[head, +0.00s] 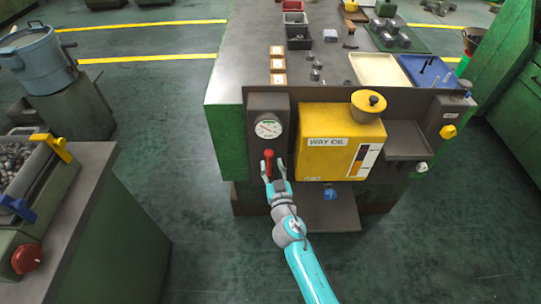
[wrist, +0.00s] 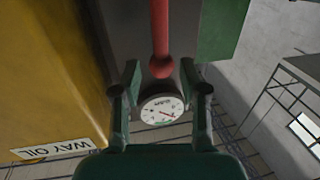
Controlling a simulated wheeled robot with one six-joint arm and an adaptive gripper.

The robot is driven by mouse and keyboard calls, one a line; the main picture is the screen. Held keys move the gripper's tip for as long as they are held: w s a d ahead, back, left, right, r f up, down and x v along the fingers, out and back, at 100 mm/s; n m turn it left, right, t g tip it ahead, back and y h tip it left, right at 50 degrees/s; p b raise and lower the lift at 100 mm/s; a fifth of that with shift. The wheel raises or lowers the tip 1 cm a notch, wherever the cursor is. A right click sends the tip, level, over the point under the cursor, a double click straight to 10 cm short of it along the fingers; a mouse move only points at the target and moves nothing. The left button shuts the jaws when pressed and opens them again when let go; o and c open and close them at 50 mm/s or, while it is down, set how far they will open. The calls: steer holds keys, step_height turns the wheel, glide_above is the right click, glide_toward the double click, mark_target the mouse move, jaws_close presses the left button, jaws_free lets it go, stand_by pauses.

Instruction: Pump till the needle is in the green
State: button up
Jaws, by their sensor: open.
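The round white gauge (head: 268,127) sits at the top of a dark panel on the front of the green machine. It also shows upside down in the wrist view (wrist: 162,110); its needle is too small to read against the coloured marks. A red pump handle with a ball end (head: 268,158) is below the gauge; in the wrist view it is a red rod with a ball (wrist: 161,66). My gripper (head: 274,165) is open at the handle, one finger on each side of it. In the wrist view the ball lies between the fingertips, with no contact visible.
A yellow WAY OIL tank (head: 325,150) stands close right of the handle. A dark shelf (head: 405,139) is further right. A bench with a yellow lever (head: 55,147) and red knob (head: 27,258) is at the left. The floor between (head: 165,180) is clear.

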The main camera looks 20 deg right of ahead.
mark_target(270, 158)
steer(key=shift+w+d, duration=0.2)
steer(key=shift+w, duration=2.25)
jaws_close()
